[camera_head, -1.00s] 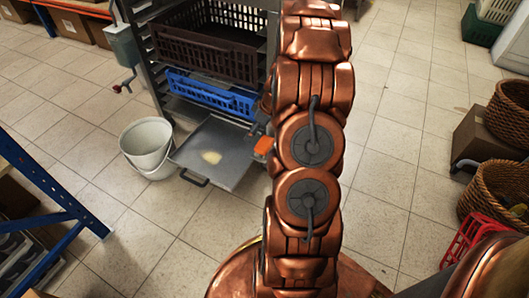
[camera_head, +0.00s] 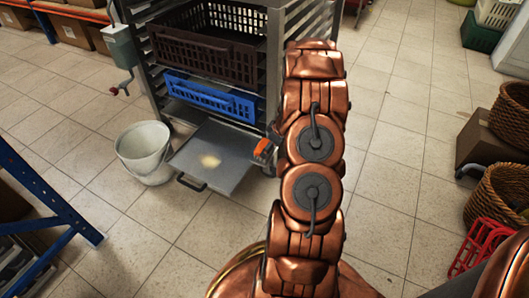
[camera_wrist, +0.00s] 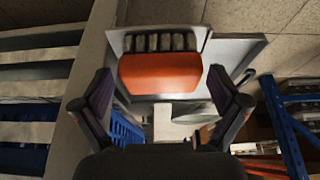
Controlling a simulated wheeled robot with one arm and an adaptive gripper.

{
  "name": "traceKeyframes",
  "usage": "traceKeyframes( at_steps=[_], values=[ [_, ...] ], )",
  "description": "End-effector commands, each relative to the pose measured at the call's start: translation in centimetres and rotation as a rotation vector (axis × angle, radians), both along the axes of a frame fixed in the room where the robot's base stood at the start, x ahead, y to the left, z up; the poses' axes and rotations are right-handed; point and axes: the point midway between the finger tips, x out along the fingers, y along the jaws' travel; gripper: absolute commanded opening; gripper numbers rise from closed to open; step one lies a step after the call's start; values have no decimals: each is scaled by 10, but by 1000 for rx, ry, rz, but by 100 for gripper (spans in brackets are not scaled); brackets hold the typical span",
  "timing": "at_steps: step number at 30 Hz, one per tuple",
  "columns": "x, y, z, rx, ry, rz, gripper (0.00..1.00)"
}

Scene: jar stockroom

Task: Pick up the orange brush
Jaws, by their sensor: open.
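The orange brush (camera_head: 262,149) shows as a small orange patch at the right edge of the pulled-out metal tray (camera_head: 230,168), just left of my arm. In the wrist view, its smooth orange body (camera_wrist: 160,73) lies ahead between my fingers, with a row of dark grey tufts on its far side. My gripper (camera_wrist: 163,88) is open, one finger left and one right of the brush, with gaps on both sides. I cannot tell how far the fingertips are from it in depth. In the head view my arm hides most of the gripper.
A metal rack holds a dark brown crate (camera_head: 205,45) and a blue crate (camera_head: 208,97) above the tray. A pale patch (camera_head: 210,161) lies on the tray. A white bucket (camera_head: 145,155) stands at its left. A blue frame (camera_head: 50,205) stands further left.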

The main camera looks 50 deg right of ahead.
Motion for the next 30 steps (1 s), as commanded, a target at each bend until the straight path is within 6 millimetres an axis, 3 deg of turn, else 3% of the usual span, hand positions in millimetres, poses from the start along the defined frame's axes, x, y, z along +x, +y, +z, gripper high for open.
traceKeyframes(
  at_steps=[3,12,24,30],
  values=[
    [4,2,-12,1,1,2,98],
    [6,2,-13,1,0,1,98],
    [6,2,-13,1,0,1,56],
    [6,2,-13,1,0,1,55]
  ],
)
